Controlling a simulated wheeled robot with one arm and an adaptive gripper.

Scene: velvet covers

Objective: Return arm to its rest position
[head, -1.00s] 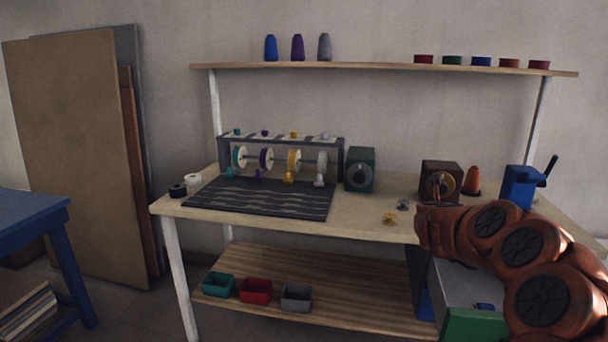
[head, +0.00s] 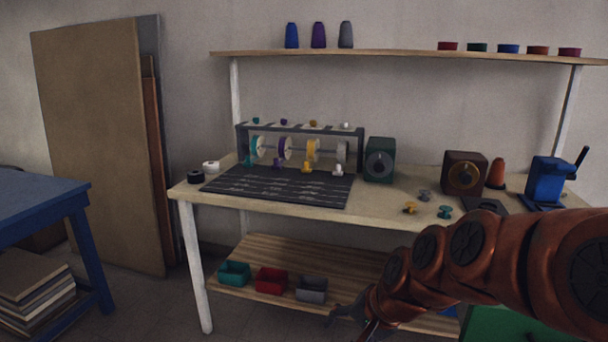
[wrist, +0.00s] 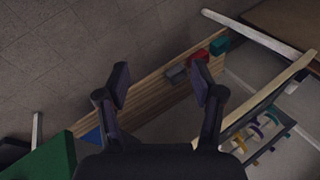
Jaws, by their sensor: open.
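My copper-coloured arm reaches in from the right edge of the head view, in front of the workbench. My gripper (head: 350,314) is low, in front of the bench's lower wooden shelf, near the grey bin (head: 312,290). In the wrist view my gripper (wrist: 160,90) has its two dark fingers spread wide with nothing between them. Beyond the fingers that view shows the lower shelf (wrist: 150,105) and the floor. The arm hides the bench's front right part in the head view.
The workbench top (head: 385,205) holds a dark mat (head: 280,187), a spool rack, a green box (head: 379,160), a brown box (head: 464,174) and small loose bobbins. A teal bin (head: 234,273) and red bin (head: 271,280) sit on the lower shelf. A blue table (head: 40,200) stands left.

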